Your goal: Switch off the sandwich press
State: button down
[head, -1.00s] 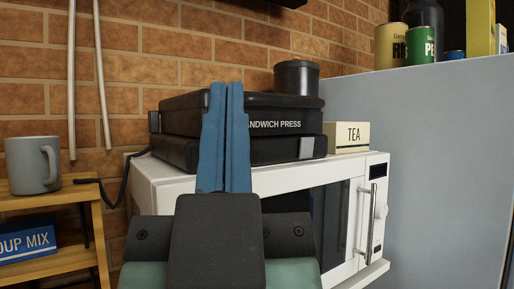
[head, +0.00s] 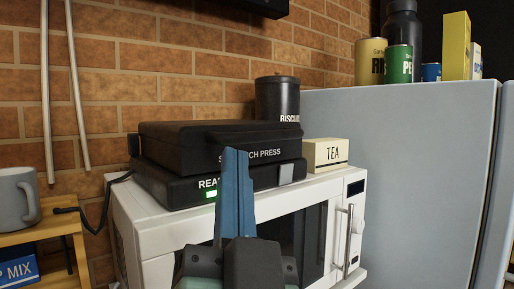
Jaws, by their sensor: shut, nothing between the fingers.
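The black sandwich press (head: 160,140) sits on top of the white microwave, its lid down. A lit green light (head: 210,194) shows on its lower front, beside white lettering beginning "REA". A pale grey rectangular piece (head: 286,173) is at the right end of that front; I cannot tell whether it is a switch or a latch. My gripper (head: 236,152) has blue fingers pressed together and empty. It points up in front of the press and hides the middle of its front and part of its lettering. I cannot tell whether the fingers touch it.
A TEA box (head: 326,154) stands right of the press on the microwave (head: 150,235), and a dark biscuit tin (head: 277,98) behind. A grey fridge (head: 390,150) with cans on top fills the right. A shelf (head: 55,226) with a mug (head: 18,198) is at left.

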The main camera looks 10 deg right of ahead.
jog(key=w+d+f+m+g+h+p, duration=0.1)
jog(key=w+d+f+m+g+p, duration=0.2)
jog(key=d+m+p, duration=0.2)
jog(key=w+d+f+m+g+h+p, duration=0.2)
jog(key=d+m+p, duration=0.4)
jog(key=m+p, duration=0.5)
jog(key=shift+w+f+m+g+p, duration=0.5)
jog(key=shift+f+g+p, duration=0.45)
jog(key=shift+p, duration=2.35)
jog(key=shift+r, duration=0.1)
jog(key=p, duration=0.3)
send_near(293, 168)
jog(key=w+d, duration=0.2)
jog(key=d, duration=0.2)
jog(key=shift+w+a+r+p, duration=0.1)
jog(key=shift+w+a+p, duration=0.2)
jog(key=shift+w+a, duration=0.5)
jog(key=shift+w+a+r+p, duration=0.2)
jog(key=shift+w+a, duration=0.25)
jog(key=shift+w, duration=0.55)
